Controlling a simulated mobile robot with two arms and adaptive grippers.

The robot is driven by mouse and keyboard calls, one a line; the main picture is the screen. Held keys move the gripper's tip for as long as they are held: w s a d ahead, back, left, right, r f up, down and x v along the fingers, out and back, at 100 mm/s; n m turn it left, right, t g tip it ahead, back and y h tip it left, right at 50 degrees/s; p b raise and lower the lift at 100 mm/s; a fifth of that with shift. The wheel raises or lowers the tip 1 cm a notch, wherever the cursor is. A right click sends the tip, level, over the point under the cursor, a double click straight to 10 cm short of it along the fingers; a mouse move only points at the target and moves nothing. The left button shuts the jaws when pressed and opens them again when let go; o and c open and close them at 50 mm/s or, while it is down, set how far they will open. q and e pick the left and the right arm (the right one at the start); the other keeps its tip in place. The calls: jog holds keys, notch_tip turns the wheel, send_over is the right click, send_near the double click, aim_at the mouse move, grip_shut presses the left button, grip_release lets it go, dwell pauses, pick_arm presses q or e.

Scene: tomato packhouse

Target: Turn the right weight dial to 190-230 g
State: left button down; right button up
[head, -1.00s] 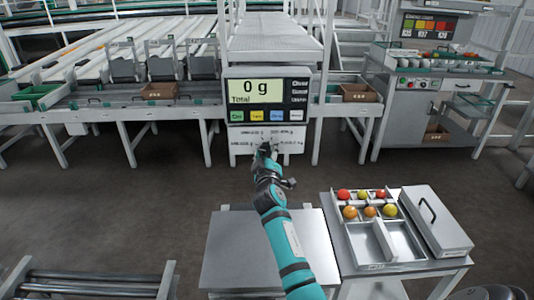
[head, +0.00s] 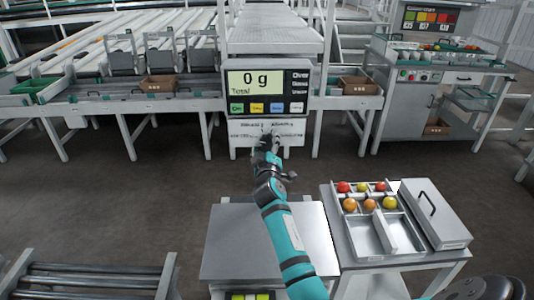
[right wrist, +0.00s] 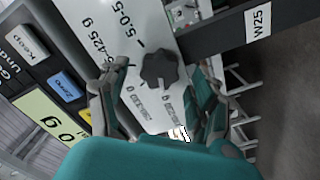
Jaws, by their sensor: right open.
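The right weight dial (right wrist: 160,68) is a dark, lobed knob on a white panel printed with gram ranges, seen in the right wrist view. My right gripper (right wrist: 157,74) is open, with one finger on each side of the knob; I cannot tell whether they touch it. Part of a range ending in "425 g" is readable near the knob, but its pointer setting is unclear. In the head view my right gripper (head: 267,143) reaches the white panel (head: 242,139) below the "0 g" display (head: 267,91) and hides the dial. My left gripper is not in view.
Colored buttons (head: 257,108) sit just above the dial panel. A metal-topped stand (head: 235,245) is below my arm. To its right, a table carries a tray (head: 371,236) of several tomatoes and a grey lidded case (head: 435,213).

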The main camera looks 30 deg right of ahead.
jog(key=v, duration=1.1)
jog(key=shift+s, duration=0.3)
jog(key=shift+a, duration=0.1)
